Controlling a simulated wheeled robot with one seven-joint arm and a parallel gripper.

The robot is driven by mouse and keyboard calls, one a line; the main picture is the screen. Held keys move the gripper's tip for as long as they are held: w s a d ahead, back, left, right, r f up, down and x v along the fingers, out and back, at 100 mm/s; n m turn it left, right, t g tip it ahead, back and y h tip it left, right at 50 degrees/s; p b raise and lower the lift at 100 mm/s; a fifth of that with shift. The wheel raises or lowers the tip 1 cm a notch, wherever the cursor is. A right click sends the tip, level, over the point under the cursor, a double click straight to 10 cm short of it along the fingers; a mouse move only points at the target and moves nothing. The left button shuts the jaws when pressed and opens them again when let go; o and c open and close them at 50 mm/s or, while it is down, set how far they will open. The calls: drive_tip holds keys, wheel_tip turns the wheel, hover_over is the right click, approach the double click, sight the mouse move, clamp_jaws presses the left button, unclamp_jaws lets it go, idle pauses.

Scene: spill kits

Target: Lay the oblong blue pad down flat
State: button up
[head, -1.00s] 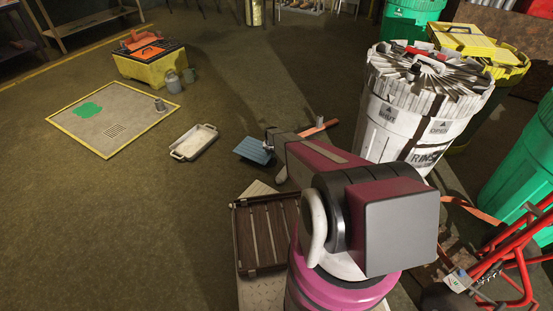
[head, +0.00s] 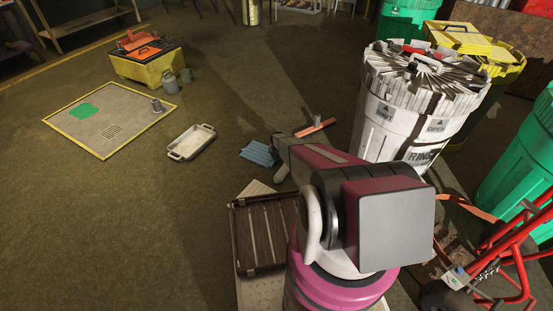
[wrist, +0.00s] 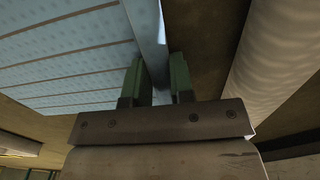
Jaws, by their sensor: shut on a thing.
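The oblong blue pad (head: 260,153) is small in the head view, held at the far end of my arm. In the wrist view the pad (wrist: 65,65) is a large pale-blue, dotted, ribbed sheet filling the upper left. One of its edges runs between the two green fingers of my gripper (wrist: 160,70), which are shut on it. The pad slants in the head view; I cannot tell whether it touches the floor. My fingers are hidden in the head view.
A pale tray (head: 191,142) stands on the floor left of the pad. Beyond it lies a yellow-edged panel (head: 108,137) with a green patch (head: 84,111). A white bin (head: 405,125) and an orange strip (head: 316,128) are to the right. A dark slatted crate (head: 236,243) is nearer.

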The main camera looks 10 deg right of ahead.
drive_tip(key=o, duration=0.9)
drive_tip(key=shift+r, duration=0.3)
wheel_tip(320, 180, up, 12)
drive_tip(key=s+a+r+m, duration=0.1)
drive_tip(key=s+r+m, duration=0.8)
drive_tip(key=s+r, duration=0.5)
drive_tip(key=s+a+r+m, duration=0.2)
drive_tip(key=s+r+m, duration=0.7)
drive_tip(key=s+r, duration=0.4)
drive_tip(key=s+a+r+m, duration=0.2)
drive_tip(key=s+r+m, duration=0.8)
drive_tip(key=s+r, duration=0.4)
drive_tip(key=shift+s+r, duration=0.15)
drive_tip(key=shift+s, duration=0.4)
drive_tip(key=shift+s+r, duration=0.15)
drive_tip(key=shift+s, duration=0.4)
